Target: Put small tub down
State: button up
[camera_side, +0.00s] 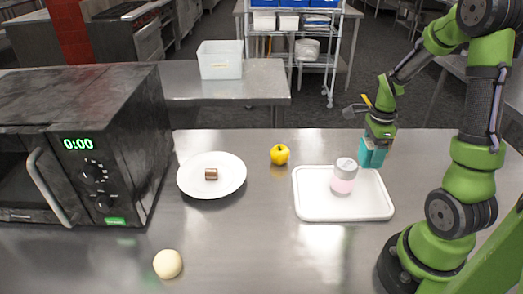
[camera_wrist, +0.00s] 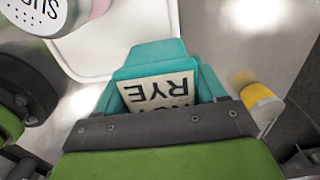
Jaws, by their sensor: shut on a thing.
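My gripper (camera_side: 374,150) is above the right back edge of the white tray (camera_side: 310,208) in the side view. Teal surfaces surround that face; I cannot tell which are tub and which are fingers. In the side view the tub cannot be told apart from the teal fingers. It appears held above the counter, clear of the tray.
A shaker (camera_side: 344,176) with a grey top and pinkish body stands on the tray; its lettered top (camera_wrist: 28,14) shows in the wrist view. The front-middle counter is clear.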

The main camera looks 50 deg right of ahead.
jog(key=w+d, duration=0.3)
jog(key=w, duration=0.1)
jog(key=w+d+f, duration=0.1)
jog(key=w+d, duration=0.6)
jog(key=shift+w+f, duration=0.25)
jog(key=shift+w, duration=0.05)
jog(key=shift+f, duration=1.7)
jog(key=shift+f, duration=0.15)
jog(key=o, duration=1.2)
